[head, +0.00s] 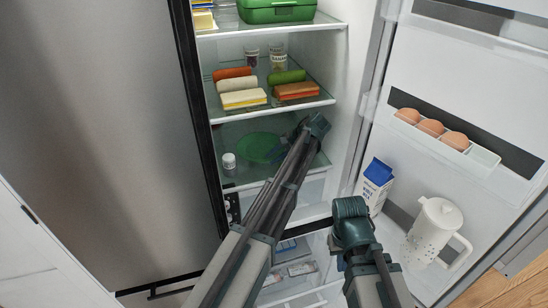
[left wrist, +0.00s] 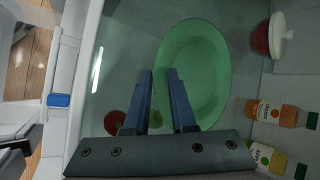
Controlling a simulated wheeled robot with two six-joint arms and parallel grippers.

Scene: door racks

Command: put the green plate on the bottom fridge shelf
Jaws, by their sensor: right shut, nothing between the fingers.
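The green plate (head: 258,147) lies on the bottom glass shelf (head: 231,132) of the open fridge. In the left wrist view the plate (left wrist: 205,80) fills the middle. My left gripper (head: 287,141) is inside the fridge at the plate's right side, partly hidden by its own wrist. In the left wrist view its fingers (left wrist: 160,72) are apart, with the plate's near rim showing in the gap; I cannot tell whether they touch it. My right gripper (head: 341,262) is low in front of the fridge, shut and empty, mostly hidden by its arm.
The open door holds eggs (head: 431,128), a milk carton (head: 374,183) and a white jug (head: 433,228) close to my right arm.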

